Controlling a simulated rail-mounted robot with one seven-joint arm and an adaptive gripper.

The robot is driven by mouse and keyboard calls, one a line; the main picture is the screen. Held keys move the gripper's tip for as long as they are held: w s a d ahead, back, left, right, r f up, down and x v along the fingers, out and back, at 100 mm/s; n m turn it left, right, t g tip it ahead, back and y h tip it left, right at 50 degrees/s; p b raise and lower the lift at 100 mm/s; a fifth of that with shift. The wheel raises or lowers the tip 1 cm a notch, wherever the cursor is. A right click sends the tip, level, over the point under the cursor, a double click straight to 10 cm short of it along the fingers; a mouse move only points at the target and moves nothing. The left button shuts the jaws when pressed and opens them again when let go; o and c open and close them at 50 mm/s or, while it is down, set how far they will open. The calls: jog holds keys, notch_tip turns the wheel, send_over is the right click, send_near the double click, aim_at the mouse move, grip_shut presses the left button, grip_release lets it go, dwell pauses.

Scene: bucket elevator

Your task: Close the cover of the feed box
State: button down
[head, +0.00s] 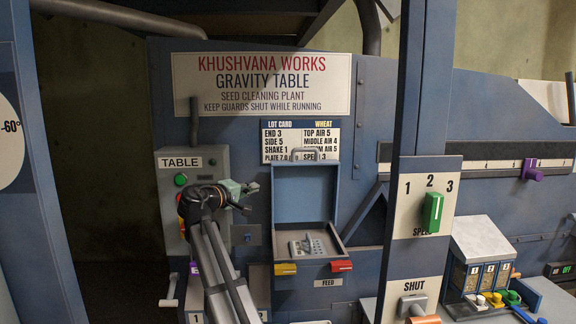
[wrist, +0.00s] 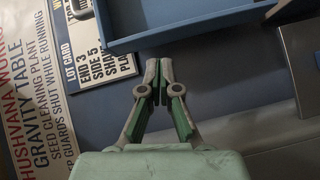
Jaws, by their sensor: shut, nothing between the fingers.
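The feed box (head: 339,252) stands at the middle of the blue panel in the head view, above a FEED label. Its cover (head: 305,195) is open and stands upright at the back of the box, with a grey handle (head: 305,153) on its top edge. The blue cover also shows at the top of the wrist view (wrist: 200,38). My gripper (head: 252,188) is to the left of the cover, apart from it. In the wrist view the fingers (wrist: 160,95) are shut and empty, with the cover's edge beyond them.
A lot card (head: 300,141) hangs behind and above the cover. A grey TABLE control box (head: 174,205) stands left, behind my arm. Orange (head: 285,269) and red (head: 342,266) tabs are at the feed box's front. A blue post with a green speed lever (head: 432,212) rises at right.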

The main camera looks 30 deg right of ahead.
aim_at(286, 161)
jog(key=s+d+r+h+b, duration=0.2)
jog(key=s+d+r, duration=0.15)
jog(key=r, duration=0.55)
jog(key=shift+n, duration=0.4)
jog(key=p+x, duration=0.1)
jog(key=x, duration=0.6)
jog(key=w+p+x, duration=0.1)
jog(key=x, duration=0.2)
jog(key=shift+r+p, duration=0.1)
jog(key=shift+p, duration=0.25)
jog(key=shift+s+h, duration=0.15)
jog(key=shift+h, duration=0.15)
